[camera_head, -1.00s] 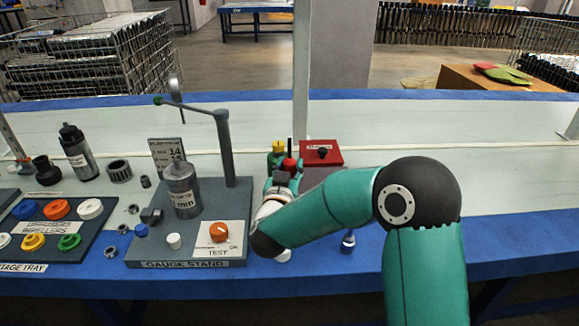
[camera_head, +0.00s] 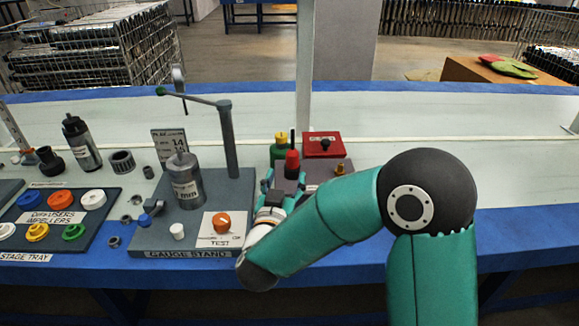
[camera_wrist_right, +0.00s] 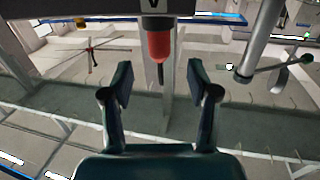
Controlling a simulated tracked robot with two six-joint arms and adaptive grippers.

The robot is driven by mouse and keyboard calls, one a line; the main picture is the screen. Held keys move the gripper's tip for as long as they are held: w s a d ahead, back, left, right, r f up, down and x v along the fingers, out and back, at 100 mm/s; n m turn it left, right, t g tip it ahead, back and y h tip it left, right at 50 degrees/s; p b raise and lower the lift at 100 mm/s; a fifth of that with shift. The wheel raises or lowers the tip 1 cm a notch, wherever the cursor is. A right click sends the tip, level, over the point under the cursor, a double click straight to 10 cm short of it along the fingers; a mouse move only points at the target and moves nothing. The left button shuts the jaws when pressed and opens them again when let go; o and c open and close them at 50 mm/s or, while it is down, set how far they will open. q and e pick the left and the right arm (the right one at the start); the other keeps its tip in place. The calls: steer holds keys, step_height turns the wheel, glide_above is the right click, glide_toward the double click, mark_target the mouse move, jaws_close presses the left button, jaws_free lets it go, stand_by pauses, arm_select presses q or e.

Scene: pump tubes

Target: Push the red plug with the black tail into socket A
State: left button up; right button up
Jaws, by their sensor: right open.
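The red plug (camera_head: 292,163) stands upright on the fixture to the right of the gauge stand, with its black tail (camera_head: 292,139) pointing up. In the right wrist view, which appears upside down, the red plug (camera_wrist_right: 158,46) hangs from a dark block (camera_wrist_right: 100,8) with an inverted letter A beside it. How deep the plug sits cannot be told. My right gripper (camera_head: 283,188) is at the near side of the plug, apart from it. Its fingers (camera_wrist_right: 159,84) are spread and empty, with the tail tip between and above them in that view. My left gripper is not in view.
A yellow-topped green part (camera_head: 281,141) and a red box with a black knob (camera_head: 324,146) stand just behind. The gauge stand (camera_head: 140,241) with its post and arm is to the left. My right forearm covers the table at the front right.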

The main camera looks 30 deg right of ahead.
steer(key=v, duration=0.3)
steer(key=shift+s+a, duration=0.2)
stand_by(0.8)
